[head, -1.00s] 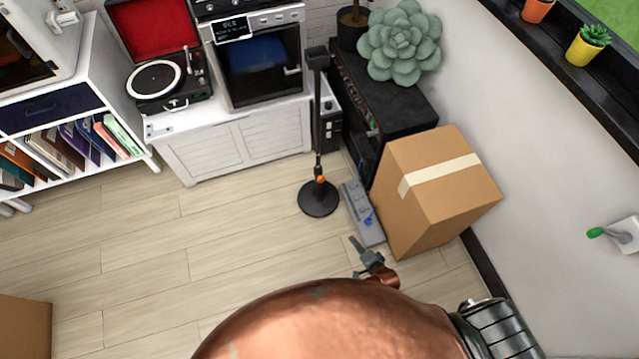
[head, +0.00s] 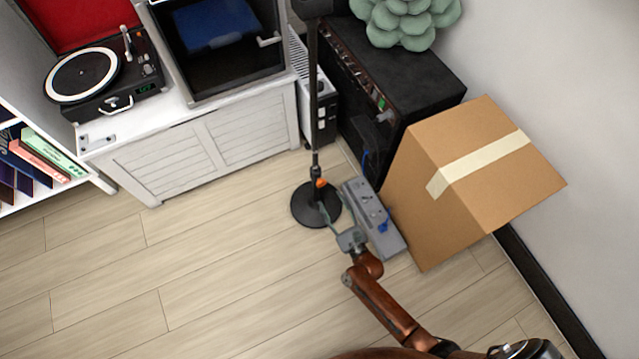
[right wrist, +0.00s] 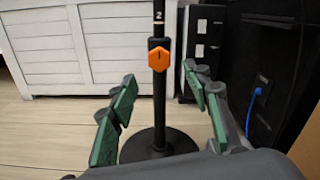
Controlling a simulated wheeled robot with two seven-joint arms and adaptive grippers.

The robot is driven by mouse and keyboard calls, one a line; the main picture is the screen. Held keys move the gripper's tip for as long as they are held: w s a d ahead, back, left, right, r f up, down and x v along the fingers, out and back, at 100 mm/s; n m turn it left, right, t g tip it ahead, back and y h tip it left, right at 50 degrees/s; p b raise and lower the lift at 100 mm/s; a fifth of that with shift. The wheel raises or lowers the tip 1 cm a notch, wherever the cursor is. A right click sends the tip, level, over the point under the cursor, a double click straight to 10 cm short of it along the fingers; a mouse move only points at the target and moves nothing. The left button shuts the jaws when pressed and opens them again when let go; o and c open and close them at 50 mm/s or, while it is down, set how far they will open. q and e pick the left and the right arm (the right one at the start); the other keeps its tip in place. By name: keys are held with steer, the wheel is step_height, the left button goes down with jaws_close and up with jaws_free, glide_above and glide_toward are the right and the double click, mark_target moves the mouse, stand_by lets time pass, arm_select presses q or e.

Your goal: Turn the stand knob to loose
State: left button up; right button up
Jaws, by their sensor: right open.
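The black stand has a pole (head: 314,95) and a round base (head: 306,206) on the floor. Its orange stand knob (head: 320,183) is low on the pole. In the right wrist view the knob (right wrist: 160,60) faces me, with a short dark line upright on its front and a "2" on the pole above. My right gripper (head: 335,217) is beside the stand's base in the head view. In the right wrist view the right gripper (right wrist: 160,84) has its green-padded fingers spread either side of the pole, apart from the knob. My left gripper is not in view.
A grey pedal strip (head: 385,238) with a blue plug lies right of the stand. A cardboard box (head: 425,215) and a black amplifier (head: 420,85) stand beyond it. A white cabinet (head: 180,165) is behind. The floor (head: 200,260) to the left is clear.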

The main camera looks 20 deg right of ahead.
mark_target(322, 185)
steer(key=w+b, duration=0.2)
steer(key=w, duration=0.4)
steer(key=shift+w+a+f+b, duration=0.1)
steer(key=shift+w+a+b, duration=0.05)
steer(key=shift+w+b, duration=0.2)
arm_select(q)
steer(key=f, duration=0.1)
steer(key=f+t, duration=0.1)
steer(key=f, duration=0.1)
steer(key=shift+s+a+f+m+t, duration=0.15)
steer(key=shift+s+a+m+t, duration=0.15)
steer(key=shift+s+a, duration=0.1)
arm_select(e)
steer(key=shift+w, duration=0.35)
steer(key=shift+c, duration=0.3)
steer(key=c, duration=1.1)
